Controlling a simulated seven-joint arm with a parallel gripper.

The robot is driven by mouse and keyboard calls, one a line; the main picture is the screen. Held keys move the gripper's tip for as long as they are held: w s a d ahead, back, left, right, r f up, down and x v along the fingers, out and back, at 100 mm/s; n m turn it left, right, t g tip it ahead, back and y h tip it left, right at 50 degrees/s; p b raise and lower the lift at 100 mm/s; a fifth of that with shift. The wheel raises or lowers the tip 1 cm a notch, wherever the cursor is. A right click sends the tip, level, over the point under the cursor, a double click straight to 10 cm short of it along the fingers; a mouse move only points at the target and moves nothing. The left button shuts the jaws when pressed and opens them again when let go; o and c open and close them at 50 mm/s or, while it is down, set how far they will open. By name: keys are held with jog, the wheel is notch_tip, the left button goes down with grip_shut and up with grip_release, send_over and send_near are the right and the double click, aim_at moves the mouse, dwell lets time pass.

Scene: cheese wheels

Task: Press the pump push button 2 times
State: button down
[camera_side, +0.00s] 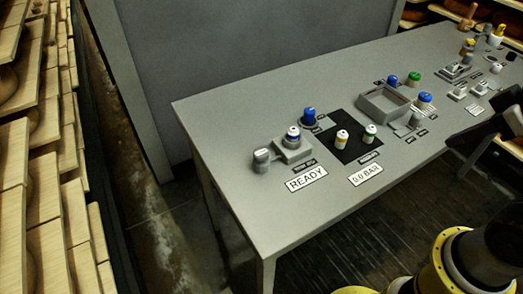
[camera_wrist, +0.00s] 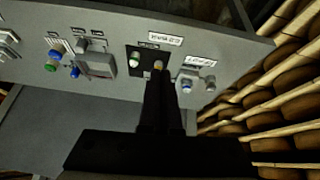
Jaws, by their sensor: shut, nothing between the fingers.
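The panel's small labels are too blurred to tell which control is the pump push button. A black plate by the "0.0 BAR" sign carries a cream and yellow button (camera_side: 342,137) and a white and green button (camera_side: 370,131). A white and blue button (camera_side: 293,134) stands on a grey box by the "READY" sign. In the wrist view my gripper (camera_wrist: 158,82) is shut and empty. Its tips appear just below the cream and yellow button (camera_wrist: 158,65) in the picture, their height above the panel unclear. No contact shows in the side view.
A grey knob (camera_side: 262,157) and a blue knob (camera_side: 309,116) stand near the grey box. A grey tray (camera_side: 364,108), blue and green buttons, and several switches lie farther right. The table's front strip is bare. Wooden racks (camera_wrist: 285,85) stand beside the table.

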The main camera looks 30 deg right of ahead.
jog(key=w+d+r+n+t+h, duration=0.3)
jog(key=w+r+n, duration=0.45)
jog(key=w, duration=0.35)
jog(key=w+a+n+t+y, duration=0.1)
jog(key=w+a+n, duration=0.4)
jog(key=w+n, duration=0.45)
jog(key=n+y, duration=0.3)
jog(key=n, duration=0.7)
send_over(263, 156)
notch_tip(263, 156, down, 13)
jog(key=shift+g, duration=0.3)
jog(key=shift+f, duration=4.35)
jog(key=shift+f, duration=0.15)
